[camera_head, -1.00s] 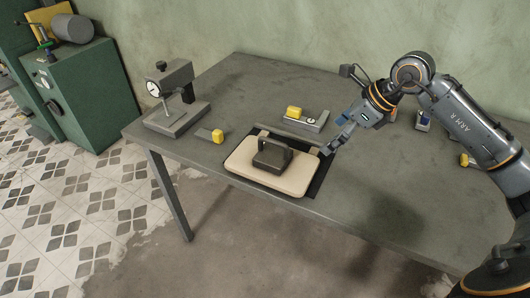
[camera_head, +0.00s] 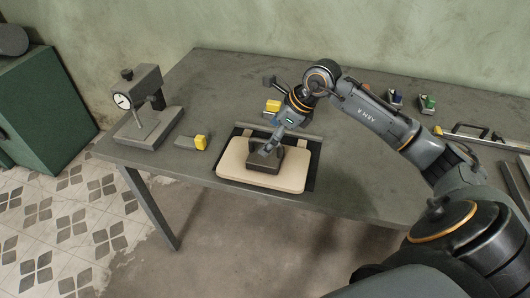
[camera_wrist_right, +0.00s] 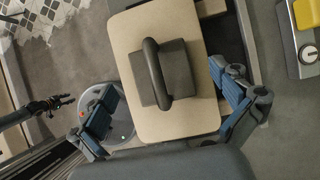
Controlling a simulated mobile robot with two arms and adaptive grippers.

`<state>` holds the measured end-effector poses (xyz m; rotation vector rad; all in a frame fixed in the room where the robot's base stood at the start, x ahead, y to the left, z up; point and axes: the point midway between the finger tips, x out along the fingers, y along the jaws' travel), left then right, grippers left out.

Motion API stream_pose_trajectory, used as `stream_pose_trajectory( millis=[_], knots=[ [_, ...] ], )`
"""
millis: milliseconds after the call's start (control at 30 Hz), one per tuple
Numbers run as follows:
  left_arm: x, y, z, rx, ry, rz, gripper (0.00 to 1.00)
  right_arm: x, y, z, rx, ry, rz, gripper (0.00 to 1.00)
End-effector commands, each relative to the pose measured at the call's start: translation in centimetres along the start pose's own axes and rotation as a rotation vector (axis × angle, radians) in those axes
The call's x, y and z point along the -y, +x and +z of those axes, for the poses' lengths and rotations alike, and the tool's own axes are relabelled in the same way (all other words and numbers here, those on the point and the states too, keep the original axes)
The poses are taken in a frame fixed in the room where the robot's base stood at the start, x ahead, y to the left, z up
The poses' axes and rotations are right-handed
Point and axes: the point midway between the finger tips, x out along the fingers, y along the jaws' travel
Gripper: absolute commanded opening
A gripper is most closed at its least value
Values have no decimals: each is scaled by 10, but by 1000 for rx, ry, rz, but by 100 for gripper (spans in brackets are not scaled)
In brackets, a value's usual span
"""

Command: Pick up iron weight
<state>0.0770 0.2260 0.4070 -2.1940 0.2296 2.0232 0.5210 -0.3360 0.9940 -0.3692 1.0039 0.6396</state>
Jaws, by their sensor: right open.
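The iron weight (camera_head: 261,163) is a dark block with an arched handle. It sits on a pale curved board (camera_head: 262,181) on the table, and it also shows in the right wrist view (camera_wrist_right: 178,72). My right gripper (camera_head: 270,151) is at the weight in the head view and hides part of its handle. In the right wrist view my right gripper (camera_wrist_right: 172,90) is open, with its fingers wide apart on either side of the board and weight. I cannot tell whether it touches the weight. My left gripper is not in view in the head view.
A dial gauge stand (camera_head: 145,115) stands at the table's left. A yellow-ended block (camera_head: 200,142) lies left of the board, and another yellow block (camera_head: 272,106) is behind it. Small coloured items (camera_head: 427,103) stand at the back right. The table (camera_head: 345,190) is clear right of the board.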

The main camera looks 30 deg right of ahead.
Motion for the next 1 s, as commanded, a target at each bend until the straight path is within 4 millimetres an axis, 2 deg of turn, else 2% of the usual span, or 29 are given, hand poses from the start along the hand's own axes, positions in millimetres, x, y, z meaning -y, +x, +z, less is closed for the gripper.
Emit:
stream_pose_trajectory(
  millis=[233,367,500,800,1000],
  knots=[
    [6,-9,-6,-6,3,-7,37,-3,18,0,0,2,5,100],
    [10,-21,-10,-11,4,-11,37,-6,38,-2,0,3,7,100],
    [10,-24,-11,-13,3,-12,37,-5,56,-2,1,1,2,100],
    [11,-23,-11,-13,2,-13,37,-5,62,-4,0,-1,0,100],
    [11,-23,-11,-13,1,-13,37,-5,62,-3,0,-1,0,59]
  ],
)
